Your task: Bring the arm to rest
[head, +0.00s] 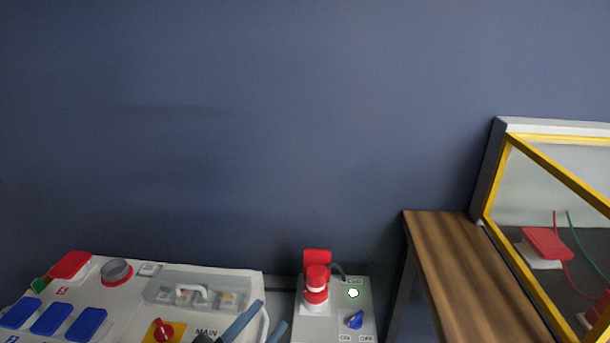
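My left gripper (272,313) shows at the bottom edge as two blue fingers. They stand apart with nothing visible between them, in front of the right end of a white socket box (249,283). The rest of the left arm is mostly cut off by the frame. My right gripper is not in view.
The white box carries blue covers (51,319), a red cover (70,265) and a red-on-yellow switch (163,331). Right of the gripper, a small grey box (364,305) holds a red plug (316,280), a lit lamp and a blue knob. Further right are a wooden bench (450,260) and a yellow-framed case (560,175).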

